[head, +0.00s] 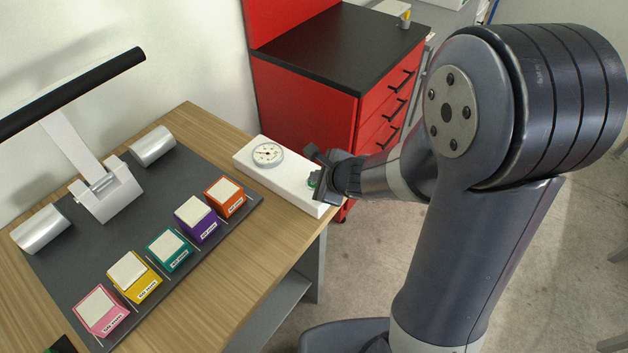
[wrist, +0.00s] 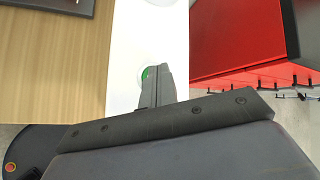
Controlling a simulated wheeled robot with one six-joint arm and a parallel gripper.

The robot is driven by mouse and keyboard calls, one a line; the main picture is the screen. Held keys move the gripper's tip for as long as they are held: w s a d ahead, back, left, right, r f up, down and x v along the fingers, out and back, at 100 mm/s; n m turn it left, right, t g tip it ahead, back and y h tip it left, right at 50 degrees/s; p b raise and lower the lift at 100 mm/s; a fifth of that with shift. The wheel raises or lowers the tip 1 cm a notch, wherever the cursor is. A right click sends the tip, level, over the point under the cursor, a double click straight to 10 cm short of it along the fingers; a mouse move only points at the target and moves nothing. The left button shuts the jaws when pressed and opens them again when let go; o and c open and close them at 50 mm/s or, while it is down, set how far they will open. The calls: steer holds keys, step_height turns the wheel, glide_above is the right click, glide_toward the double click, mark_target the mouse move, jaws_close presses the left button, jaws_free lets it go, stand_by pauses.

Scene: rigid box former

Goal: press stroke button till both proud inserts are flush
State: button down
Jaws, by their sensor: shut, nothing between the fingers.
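The green stroke button (head: 311,183) is on the white control box (head: 290,190) at the table's right edge. My gripper (head: 318,180) is shut and empty, its fingertips at the button. The wrist view shows the shut fingers (wrist: 156,88) covering most of the button, with a green sliver (wrist: 146,73) visible; I cannot tell if they touch it. Pink (head: 101,313), yellow (head: 138,283), teal (head: 171,253), purple (head: 200,225) and orange (head: 229,202) boxes stand in a row, each with a pale insert on top. I cannot tell surely which inserts stand proud.
A round dial gauge (head: 268,153) sits on the control box. The boxes stand on a dark plate (head: 95,215), with a black-handled lever press (head: 75,90) and two metal cylinders behind them. A red drawer cabinet (head: 300,95) stands behind the control box.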

steer(key=shift+r, duration=0.1)
steer(key=shift+r+p, duration=0.7)
steer(key=shift+r, duration=0.05)
step_height(320, 180, up, 5)
steer(key=p, duration=0.4)
stand_by(0.7)
